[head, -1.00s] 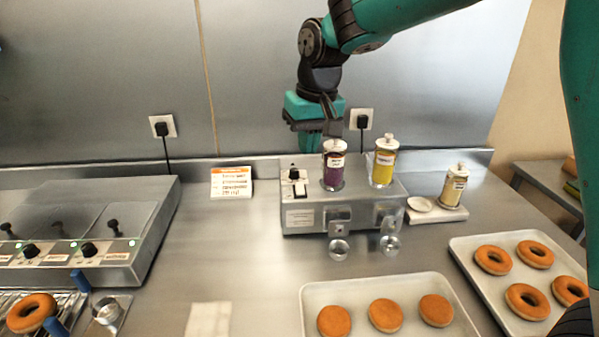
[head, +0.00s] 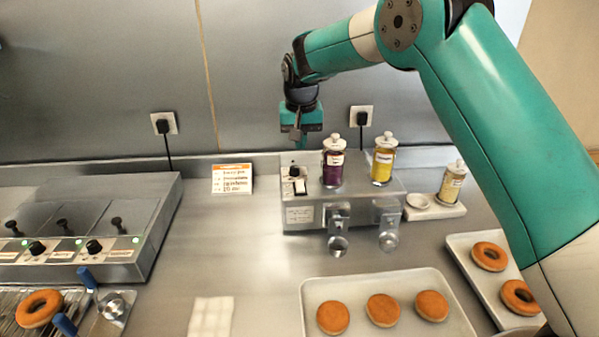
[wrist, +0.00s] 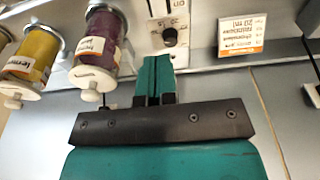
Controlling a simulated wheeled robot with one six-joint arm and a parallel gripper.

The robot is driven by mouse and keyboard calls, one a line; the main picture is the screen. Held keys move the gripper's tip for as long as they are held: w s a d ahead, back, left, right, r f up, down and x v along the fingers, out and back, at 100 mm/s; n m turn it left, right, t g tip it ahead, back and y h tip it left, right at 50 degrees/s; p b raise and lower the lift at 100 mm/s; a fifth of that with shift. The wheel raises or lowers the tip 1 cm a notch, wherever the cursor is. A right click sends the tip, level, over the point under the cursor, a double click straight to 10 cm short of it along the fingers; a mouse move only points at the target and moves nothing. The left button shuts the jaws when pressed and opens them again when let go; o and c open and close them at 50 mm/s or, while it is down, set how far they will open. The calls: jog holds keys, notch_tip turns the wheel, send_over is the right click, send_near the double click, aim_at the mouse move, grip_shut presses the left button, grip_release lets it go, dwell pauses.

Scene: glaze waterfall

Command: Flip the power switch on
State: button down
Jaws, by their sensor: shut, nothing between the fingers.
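A metal dispenser box (head: 350,213) stands on the counter. At the left of its top is a white rocker switch (head: 300,187) beside a small black knob (head: 294,172); which way the rocker is set is too small to tell. In the wrist view the knob (wrist: 170,36) shows near the top, and the light switch plate is partly cut off by the edge. My gripper (head: 297,138) is shut and empty, pointing down above and slightly behind the knob and switch. Its closed fingers also show in the wrist view (wrist: 154,66), just short of the knob.
A purple jar (head: 333,168) and a yellow jar (head: 383,165) stand on the box, right of the switch. An instruction card (head: 232,179) stands to the left. A wall outlet (head: 361,118) is behind. A donut tray (head: 390,288) lies in front.

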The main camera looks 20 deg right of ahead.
aim_at(300, 180)
jog(key=f+p, duration=0.1)
jog(key=f, duration=0.2)
jog(key=w+f+p, duration=0.1)
jog(key=f+p, duration=0.1)
jog(key=f, duration=0.2)
jog(key=w+f+p, duration=0.1)
jog(key=f+p, duration=0.1)
jog(key=f, duration=0.2)
jog(key=shift+d+f, duration=0.1)
jog(key=shift+d, duration=0.1)
